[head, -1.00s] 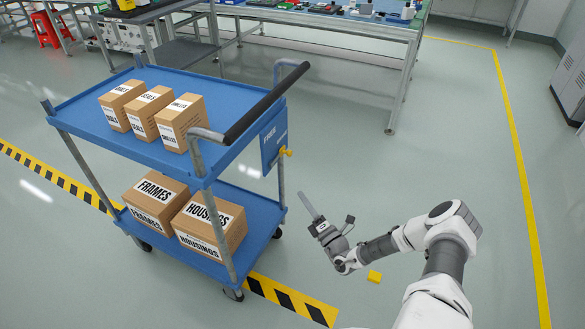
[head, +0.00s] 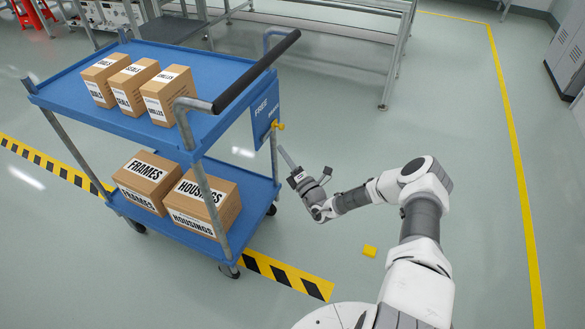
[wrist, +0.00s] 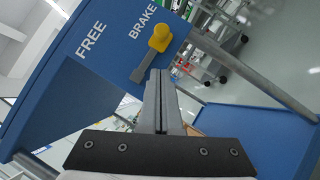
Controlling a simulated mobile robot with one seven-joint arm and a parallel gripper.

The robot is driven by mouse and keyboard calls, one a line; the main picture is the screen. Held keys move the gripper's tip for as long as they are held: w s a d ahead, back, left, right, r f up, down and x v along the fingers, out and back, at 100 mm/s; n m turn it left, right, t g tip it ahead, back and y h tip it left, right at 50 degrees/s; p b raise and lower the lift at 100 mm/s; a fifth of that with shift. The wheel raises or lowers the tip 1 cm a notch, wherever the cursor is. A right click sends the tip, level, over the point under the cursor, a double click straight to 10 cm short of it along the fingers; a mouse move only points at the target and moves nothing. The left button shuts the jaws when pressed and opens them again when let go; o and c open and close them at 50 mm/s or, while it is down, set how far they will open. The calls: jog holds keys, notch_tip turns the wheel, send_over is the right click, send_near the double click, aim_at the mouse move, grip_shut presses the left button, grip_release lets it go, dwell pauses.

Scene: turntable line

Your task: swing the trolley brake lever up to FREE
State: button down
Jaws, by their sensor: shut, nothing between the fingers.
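The trolley (head: 225,62) is blue, with a blue brake panel (head: 262,117) at its handle end. The brake lever (head: 279,126) shows there as a small yellow knob. In the wrist view the lever (wrist: 160,38) has a grey bar and a yellow knob, and it points towards the word BRAKE; FREE (wrist: 90,40) is printed to the left. My gripper (head: 282,150) is shut and empty, just below the knob in the head view. In the wrist view my fingertips (wrist: 160,73) appear just under the knob, beside the grey bar; I cannot tell whether they touch.
Cartons stand on both trolley shelves, among them a HOUSINGS carton (head: 205,200). A black push handle (head: 257,72) runs above the panel. A small yellow block (head: 370,251) lies on the floor below my arm. The floor to the right is clear.

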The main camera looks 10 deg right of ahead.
jog(key=w, duration=0.1)
jog(key=w+r+b, duration=0.1)
jog(key=w, duration=0.1)
jog(key=w+d+r, duration=0.1)
jog(key=shift+w+r, duration=0.1)
jog(key=shift+w, duration=0.1)
jog(key=shift+s+d, duration=0.1)
dwell(0.3)
jog(key=shift+n, duration=0.3)
